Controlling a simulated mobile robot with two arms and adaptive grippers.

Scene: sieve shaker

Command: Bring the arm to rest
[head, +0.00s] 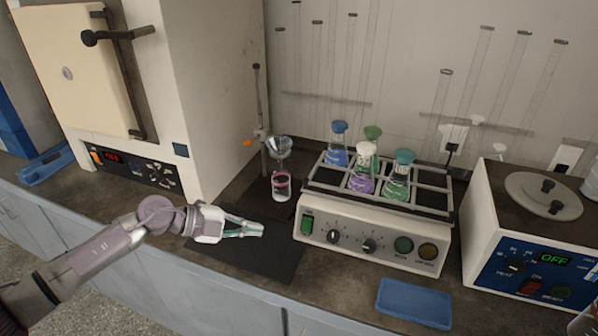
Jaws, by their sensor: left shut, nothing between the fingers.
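My left gripper (258,229) comes in from the left, above the black mat (262,255) on the dark counter. It is shut and empty, with its fingers pointing right, toward the shaker (375,235). The shaker is a pale box with knobs on its front and a metal rack on top. Several stoppered flasks with blue, purple and green contents stand in the rack, among them a purple one (362,178). My right gripper is not in view.
A small beaker with a pinkish band (281,186) stands below a glass funnel (279,146) on a stand, behind my gripper. A cream oven (85,75) is at the left. A white bath unit (520,240) stands at right.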

